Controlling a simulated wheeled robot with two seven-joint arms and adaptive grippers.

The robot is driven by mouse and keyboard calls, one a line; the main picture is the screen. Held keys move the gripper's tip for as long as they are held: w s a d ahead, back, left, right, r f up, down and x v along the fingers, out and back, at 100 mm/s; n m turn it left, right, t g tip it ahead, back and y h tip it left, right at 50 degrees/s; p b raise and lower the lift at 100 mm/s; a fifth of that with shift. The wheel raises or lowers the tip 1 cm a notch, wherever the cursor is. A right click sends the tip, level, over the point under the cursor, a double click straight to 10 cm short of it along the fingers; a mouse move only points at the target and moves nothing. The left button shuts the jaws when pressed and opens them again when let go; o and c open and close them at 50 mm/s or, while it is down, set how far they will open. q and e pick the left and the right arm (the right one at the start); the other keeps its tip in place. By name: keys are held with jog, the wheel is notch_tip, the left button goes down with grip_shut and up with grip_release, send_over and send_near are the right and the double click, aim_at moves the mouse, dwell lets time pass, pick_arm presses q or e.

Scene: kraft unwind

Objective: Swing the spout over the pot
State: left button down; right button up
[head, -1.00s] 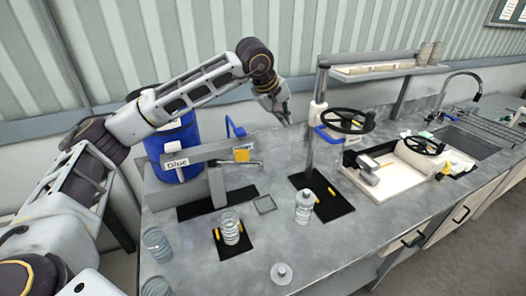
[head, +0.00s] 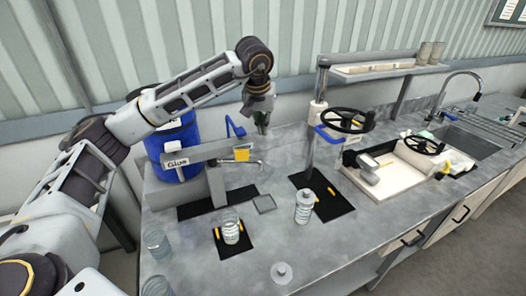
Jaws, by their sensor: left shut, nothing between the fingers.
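A grey dispenser arm (head: 195,154) with a "Glue" label reaches right from a post in front of a blue drum (head: 176,145). A thin metal spout (head: 252,162) projects from its right end, beside a yellow block (head: 242,154). A blue lever (head: 235,128) stands up behind it. A clear ribbed jar (head: 231,232), possibly the pot, stands on a small black mat nearer the front; the spout's end lies behind and right of it. My left gripper (head: 263,130) is shut and empty, pointing down behind the spout, just right of the blue lever. My right gripper is out of view.
A capped bottle (head: 304,207) stands by a black mat with a post. A small square plate (head: 264,204) lies near the spout. Other jars (head: 157,245) stand front left. A handwheel machine (head: 403,172) is on the right. The bench front centre is fairly clear.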

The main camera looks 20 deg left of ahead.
pick_arm(q)
jog(key=shift+m, duration=0.5)
dwell(0.3)
notch_tip(320, 180, down, 10)
jog(key=p, duration=0.3)
jog(key=shift+s+r, duration=0.2)
jog(key=shift+s, duration=0.1)
dwell(0.7)
jog(key=shift+s+d, duration=0.1)
dwell(0.4)
